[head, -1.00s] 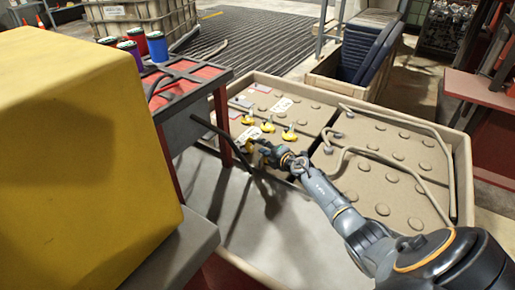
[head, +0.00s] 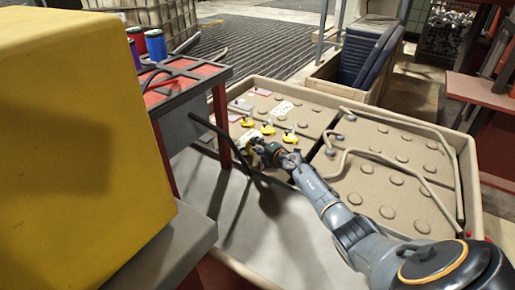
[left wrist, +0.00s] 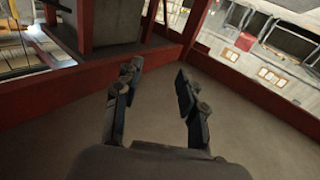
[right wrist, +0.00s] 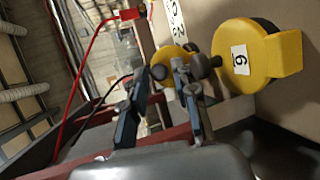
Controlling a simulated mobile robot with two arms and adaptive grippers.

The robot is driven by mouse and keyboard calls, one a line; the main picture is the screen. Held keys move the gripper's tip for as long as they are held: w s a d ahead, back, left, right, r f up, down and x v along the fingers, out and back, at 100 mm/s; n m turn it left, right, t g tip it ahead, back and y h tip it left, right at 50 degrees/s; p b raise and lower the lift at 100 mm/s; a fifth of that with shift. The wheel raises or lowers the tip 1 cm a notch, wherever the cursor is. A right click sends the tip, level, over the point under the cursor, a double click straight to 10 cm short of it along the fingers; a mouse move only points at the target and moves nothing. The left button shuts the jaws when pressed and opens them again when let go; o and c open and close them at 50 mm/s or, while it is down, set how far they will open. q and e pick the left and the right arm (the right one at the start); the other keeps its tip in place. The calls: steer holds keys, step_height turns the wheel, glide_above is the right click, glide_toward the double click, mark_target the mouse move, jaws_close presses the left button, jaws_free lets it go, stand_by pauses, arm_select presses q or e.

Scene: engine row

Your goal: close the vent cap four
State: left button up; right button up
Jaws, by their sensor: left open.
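Three yellow vent caps (head: 268,129) show in a row on the beige panel in the head view. In the right wrist view, a large yellow cap (right wrist: 231,57) bears a label that reads 6 or 9, and a second yellow cap (right wrist: 172,56) is partly hidden behind my fingers. I cannot tell which cap is number four. My right gripper (head: 262,149) is just in front of the caps. Its fingers (right wrist: 160,70) are apart, with a dark round knob showing between their tips; contact is unclear. My left gripper (left wrist: 158,70) is open and empty above a bare floor.
The red and grey rack (head: 190,85) stands left of the caps, with a black cable by my right gripper. Bent pipes (head: 400,120) run over the panel on the right. A big yellow block (head: 80,130) fills the left of the head view.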

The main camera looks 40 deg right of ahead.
arm_select(q)
steer(key=shift+r, duration=0.35)
arm_select(e)
jaws_close()
